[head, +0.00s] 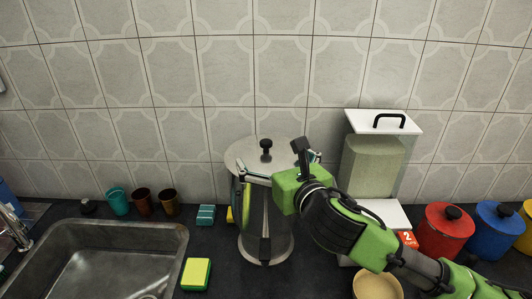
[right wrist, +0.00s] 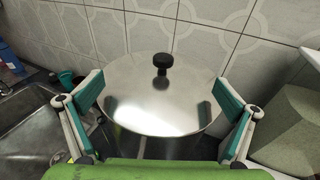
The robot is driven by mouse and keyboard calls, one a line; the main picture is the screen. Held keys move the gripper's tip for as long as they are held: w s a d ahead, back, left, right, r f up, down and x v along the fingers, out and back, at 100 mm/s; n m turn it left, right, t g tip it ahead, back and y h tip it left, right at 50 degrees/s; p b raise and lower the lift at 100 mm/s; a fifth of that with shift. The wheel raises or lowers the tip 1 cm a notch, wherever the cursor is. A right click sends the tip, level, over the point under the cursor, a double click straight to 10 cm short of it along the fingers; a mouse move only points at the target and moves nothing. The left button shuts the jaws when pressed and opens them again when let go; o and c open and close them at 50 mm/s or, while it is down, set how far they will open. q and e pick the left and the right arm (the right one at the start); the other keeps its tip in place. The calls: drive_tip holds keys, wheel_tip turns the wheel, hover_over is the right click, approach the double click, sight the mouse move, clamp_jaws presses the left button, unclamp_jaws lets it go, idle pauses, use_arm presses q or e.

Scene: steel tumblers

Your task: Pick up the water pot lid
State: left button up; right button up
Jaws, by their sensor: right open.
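The steel water pot (head: 282,225) stands on the dark counter against the tiled wall. Its round, shiny lid (head: 247,150) lies on top, with a black knob (head: 265,144) in the middle. My right gripper (head: 277,163) is open and empty at the near side of the lid. In the right wrist view its teal-padded fingers (right wrist: 160,88) stand wide apart on either side of the lid (right wrist: 150,112). The knob (right wrist: 162,63) shows beyond the fingertips, not between them. My right arm and gripper hide part of the pot. My left gripper is not in view.
A metal sink (head: 165,233) is at the left, with cups (head: 142,203) behind it. Sponges (head: 196,274) lie left of the pot. At the right are a grain dispenser (head: 372,165), a red canister (head: 440,235) and a blue one (head: 494,233). A bowl (head: 377,287) is in front.

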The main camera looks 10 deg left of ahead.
sight(267, 150)
drive_tip(key=p+x, duration=0.1)
drive_tip(key=x, duration=0.2)
drive_tip(key=shift+w+r+p, duration=0.1)
drive_tip(key=shift+w+p, duration=0.25)
drive_tip(key=shift+w, duration=0.05)
drive_tip(key=shift+x, duration=0.75)
drive_tip(key=shift+s, duration=0.15)
clamp_jaws()
